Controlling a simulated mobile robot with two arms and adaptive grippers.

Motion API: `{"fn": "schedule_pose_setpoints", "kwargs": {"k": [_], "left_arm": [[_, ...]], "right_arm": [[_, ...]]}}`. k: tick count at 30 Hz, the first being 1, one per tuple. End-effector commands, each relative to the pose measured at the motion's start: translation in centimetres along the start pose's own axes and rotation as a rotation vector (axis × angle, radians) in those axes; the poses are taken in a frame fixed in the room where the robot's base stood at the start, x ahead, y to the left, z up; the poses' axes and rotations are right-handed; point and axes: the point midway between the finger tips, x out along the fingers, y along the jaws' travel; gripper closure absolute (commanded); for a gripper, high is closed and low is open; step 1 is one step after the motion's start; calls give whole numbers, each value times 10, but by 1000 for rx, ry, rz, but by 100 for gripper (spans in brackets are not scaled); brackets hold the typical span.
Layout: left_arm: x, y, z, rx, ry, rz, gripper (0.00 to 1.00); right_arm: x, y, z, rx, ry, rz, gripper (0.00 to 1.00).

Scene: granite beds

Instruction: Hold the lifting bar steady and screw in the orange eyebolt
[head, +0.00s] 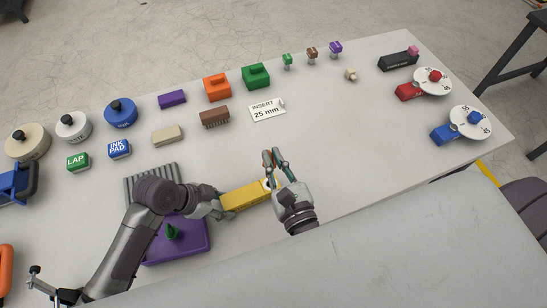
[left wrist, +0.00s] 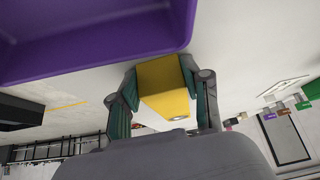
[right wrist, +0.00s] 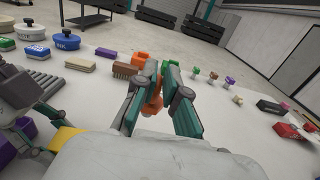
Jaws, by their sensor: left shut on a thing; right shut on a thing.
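The yellow lifting bar (head: 245,196) lies level near the table's front edge, beside the purple tray. My left gripper (head: 221,205) is shut on it, and in the left wrist view a finger presses each side of the bar (left wrist: 163,88). A small round spot shows on the bar's lower end there. My right gripper (head: 272,166) is at the bar's right end, fingers pointing away. In the right wrist view it is shut on the orange eyebolt (right wrist: 152,106), mostly hidden by the fingers. I cannot tell whether the eyebolt touches the bar.
The purple tray (head: 190,243) and a grey ribbed block (head: 140,186) are close to my left arm. A card reading "INSERT 25 mm" (head: 267,110) lies beyond my right gripper.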

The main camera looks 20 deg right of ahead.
Motion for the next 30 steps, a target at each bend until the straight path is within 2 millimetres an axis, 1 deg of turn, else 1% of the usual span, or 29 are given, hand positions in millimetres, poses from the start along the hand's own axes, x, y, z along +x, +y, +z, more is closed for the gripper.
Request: {"fn": "schedule_pose_setpoints", "kwargs": {"k": [1,2,12,17,30], "left_arm": [[0,0,0,0,0,-1,89],[0,0,0,0,0,-1,94],[0,0,0,0,0,-1,94],[0,0,0,0,0,-1,94],[0,0,0,0,0,-1,94]], "right_arm": [[0,0,0,0,0,0,100],[0,0,0,0,0,0,100],[0,0,0,0,0,0,100],[0,0,-7,-2,0,5,100],[0,-1,-56,-5,3,42,100]]}}
